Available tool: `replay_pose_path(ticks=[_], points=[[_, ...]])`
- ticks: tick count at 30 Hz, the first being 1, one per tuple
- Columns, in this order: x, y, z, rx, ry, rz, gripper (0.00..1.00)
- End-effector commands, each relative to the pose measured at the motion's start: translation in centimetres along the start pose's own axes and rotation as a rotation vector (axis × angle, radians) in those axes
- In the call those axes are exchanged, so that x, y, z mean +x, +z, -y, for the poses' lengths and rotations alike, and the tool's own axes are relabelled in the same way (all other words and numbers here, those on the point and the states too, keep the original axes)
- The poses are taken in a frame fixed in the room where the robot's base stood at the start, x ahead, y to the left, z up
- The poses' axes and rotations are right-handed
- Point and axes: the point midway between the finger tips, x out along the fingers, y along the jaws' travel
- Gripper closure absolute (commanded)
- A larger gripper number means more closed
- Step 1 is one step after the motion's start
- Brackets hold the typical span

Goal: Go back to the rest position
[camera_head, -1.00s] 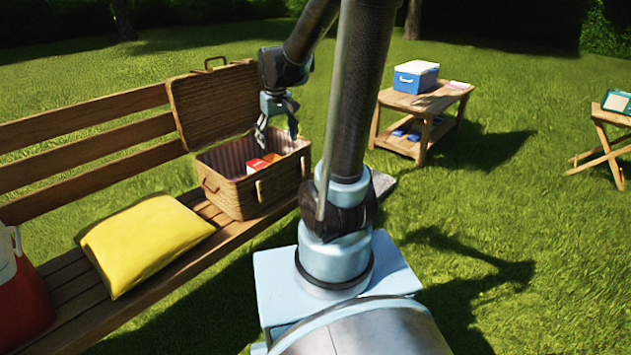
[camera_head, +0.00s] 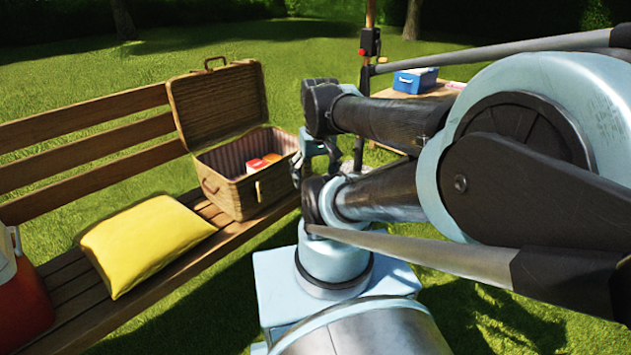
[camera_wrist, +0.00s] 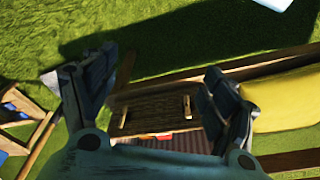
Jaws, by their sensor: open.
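My gripper (camera_head: 315,160) is at the right of the picnic basket in the head view, partly hidden by my folded arm. In the wrist view my gripper (camera_wrist: 150,97) shows its two fingers spread wide apart with nothing between them. The open wicker basket (camera_head: 240,190) stands on the bench, its lid raised. A red-and-white item (camera_head: 257,165) and an orange item (camera_head: 272,158) lie inside the basket. The basket also shows beyond the fingers in the wrist view (camera_wrist: 150,115).
The wooden bench (camera_head: 82,122) holds a yellow cushion (camera_head: 145,245) and a red cooler (camera_head: 22,300) at the left. A small wooden table (camera_head: 440,91) with a blue cooler box (camera_head: 415,80) stands behind my arm. Grass lies all around.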

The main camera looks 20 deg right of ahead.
Motion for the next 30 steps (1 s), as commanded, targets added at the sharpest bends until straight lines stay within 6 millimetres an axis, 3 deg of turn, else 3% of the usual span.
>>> replay_pose_path(ticks=[8,30], points=[[0.8,1.6,0.1,0.024,0.003,-0.008,0.22],[1.4,0.8,0.0,0.024,0.003,0.004,0.22]])
